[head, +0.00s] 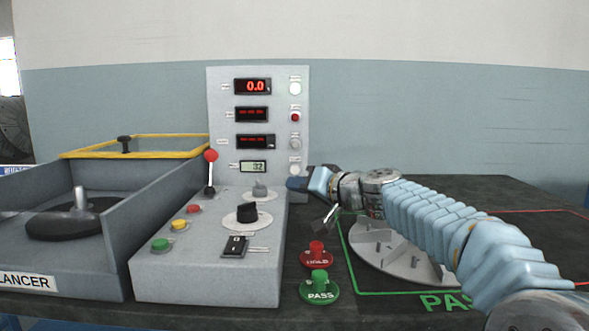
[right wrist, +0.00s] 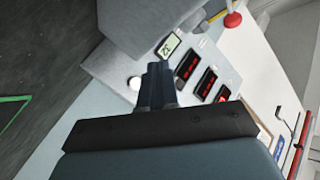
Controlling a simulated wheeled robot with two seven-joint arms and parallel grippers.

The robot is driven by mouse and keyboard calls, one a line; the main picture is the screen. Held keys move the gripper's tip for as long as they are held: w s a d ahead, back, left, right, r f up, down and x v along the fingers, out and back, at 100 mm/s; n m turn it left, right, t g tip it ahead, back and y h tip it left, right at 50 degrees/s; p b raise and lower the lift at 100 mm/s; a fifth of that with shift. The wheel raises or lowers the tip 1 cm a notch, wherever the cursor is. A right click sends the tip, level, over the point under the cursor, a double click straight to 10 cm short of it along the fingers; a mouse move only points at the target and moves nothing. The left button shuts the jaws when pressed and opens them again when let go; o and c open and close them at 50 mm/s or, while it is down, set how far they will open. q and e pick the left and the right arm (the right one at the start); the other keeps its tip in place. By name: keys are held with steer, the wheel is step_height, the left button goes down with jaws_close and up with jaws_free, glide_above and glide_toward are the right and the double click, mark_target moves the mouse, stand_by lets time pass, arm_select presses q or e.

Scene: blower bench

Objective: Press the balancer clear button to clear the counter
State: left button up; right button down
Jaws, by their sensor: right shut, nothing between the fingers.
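The grey balancer control panel (head: 222,110) stands upright with a column of round buttons on its right side. The small counter display (head: 253,167) reads 32 and also shows in the right wrist view (right wrist: 168,47). A pale button (head: 295,170) is level with the counter; the button labels are too small to read. My right gripper (head: 291,184) is shut and empty, its tips just below that button in the head view. In the right wrist view the shut fingers (right wrist: 158,70) are beside a white button (right wrist: 134,83); whether they touch the panel is unclear. My left gripper is out of view.
Above are a white button (head: 295,88), a red button (head: 295,117) and a grey button (head: 295,143). A red-knobbed lever (head: 211,157) stands left.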

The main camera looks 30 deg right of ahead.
mark_target(295, 170)
steer(key=w+d+p, duration=0.1)
steer(key=w, duration=0.1)
steer(key=w+d+p, duration=0.1)
steer(key=p, duration=0.1)
steer(key=w+d+p, duration=0.1)
steer(key=w+p, duration=0.1)
steer(key=shift+w+d+r, duration=0.15)
steer(key=shift+w+d, duration=0.1)
steer(key=shift+w, duration=0.05)
steer(key=shift+w+d+p, duration=0.35)
steer(key=shift+w+p, duration=0.1)
steer(key=shift+w, duration=0.05)
steer(key=shift+w, duration=0.15)
stand_by(1.3)
steer(key=shift+w+d, duration=0.2)
steer(key=shift+w, duration=0.05)
